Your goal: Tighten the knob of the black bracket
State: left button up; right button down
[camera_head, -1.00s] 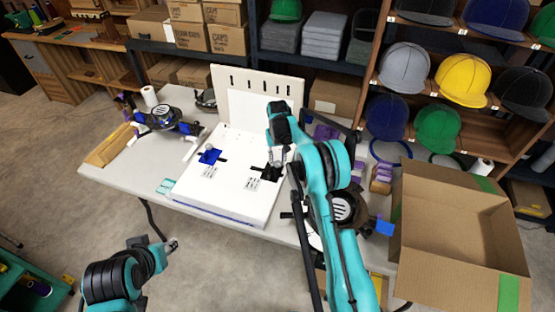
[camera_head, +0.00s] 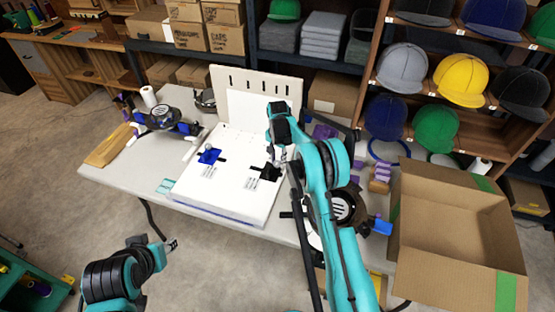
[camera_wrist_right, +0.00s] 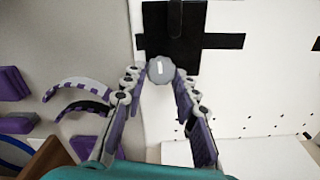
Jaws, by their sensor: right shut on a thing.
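The black bracket (camera_head: 268,172) lies on the white board (camera_head: 228,200) on the table; it also shows in the right wrist view (camera_wrist_right: 188,22) as a black cross-shaped piece. Its round grey knob (camera_wrist_right: 160,69) sits between the fingertips of my right gripper (camera_wrist_right: 158,76), which is shut on it. In the head view my right gripper (camera_head: 279,155) is just above the bracket, and the knob is hidden there. My left gripper (camera_head: 172,244) is in front of the table, away from the board; whether it is open is unclear.
A blue bracket (camera_head: 209,156) is on the board's left part. A white slotted panel (camera_head: 255,92) stands behind. An open cardboard box (camera_head: 455,225) is at the right. Purple pieces (camera_wrist_right: 12,84) lie beside the board. The table's front left is mostly clear.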

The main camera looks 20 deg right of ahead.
aim_at(278, 162)
dwell(0.4)
jog(key=c, duration=1.2)
grip_release()
jog(key=shift+o, duration=0.2)
notch_tip(278, 162, up, 12)
